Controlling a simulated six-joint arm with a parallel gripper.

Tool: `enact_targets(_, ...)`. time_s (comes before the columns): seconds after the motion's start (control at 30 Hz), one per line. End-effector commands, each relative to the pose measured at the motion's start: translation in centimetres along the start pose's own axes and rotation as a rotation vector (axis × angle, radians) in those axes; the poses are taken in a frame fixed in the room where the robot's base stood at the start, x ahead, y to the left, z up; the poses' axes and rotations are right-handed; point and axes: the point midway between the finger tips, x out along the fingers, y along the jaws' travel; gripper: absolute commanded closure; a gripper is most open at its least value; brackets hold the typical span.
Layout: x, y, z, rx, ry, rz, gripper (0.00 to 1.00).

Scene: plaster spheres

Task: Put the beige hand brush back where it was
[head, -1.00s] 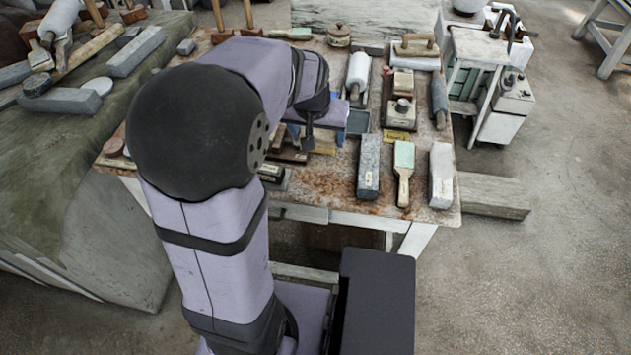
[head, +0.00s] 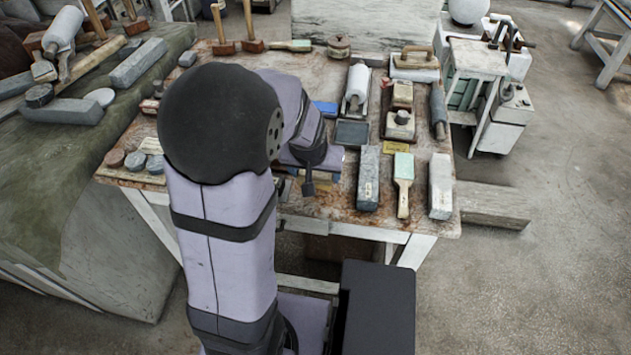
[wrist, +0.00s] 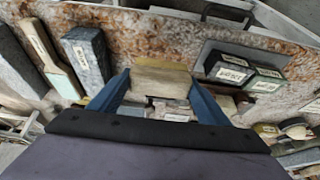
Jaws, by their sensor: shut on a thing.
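My gripper (wrist: 158,90) has blue fingers and is shut on the beige hand brush (wrist: 160,76). In the wrist view the brush shows as a pale block between the fingertips; its underside is hidden. Whether the brush touches the table cannot be told.
Right of my wrist lie a grey stone block (head: 368,178), a green-topped brush (head: 403,168) and another grey block (head: 440,185). Dark labelled boxes (wrist: 232,68) are near the right finger.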

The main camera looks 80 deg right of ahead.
Motion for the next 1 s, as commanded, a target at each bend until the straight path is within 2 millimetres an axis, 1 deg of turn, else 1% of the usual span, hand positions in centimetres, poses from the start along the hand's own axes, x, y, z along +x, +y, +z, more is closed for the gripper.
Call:
enact_targets(0.17, 0.3, 0.0, 0.1, 0.000, 0.000, 0.000, 0.48)
enact_targets(0.4, 2.8, 0.0, 1.2, 0.001, -0.002, 0.000, 0.48)
enact_targets(0.5, 3.4, 0.0, 1.4, 0.000, -0.001, 0.000, 0.48)
enact_targets(0.77, 3.5, 0.0, 1.4, 0.000, 0.002, 0.001, 0.48)
enact_targets(0.93, 3.9, 0.0, 1.6, 0.000, 0.001, 0.001, 0.48)
enact_targets(0.97, 3.8, 0.0, 1.6, 0.000, 0.001, 0.001, 0.25)
enact_targets(1.0, 3.8, 0.0, 1.6, 0.000, 0.001, 0.001, 0.16)
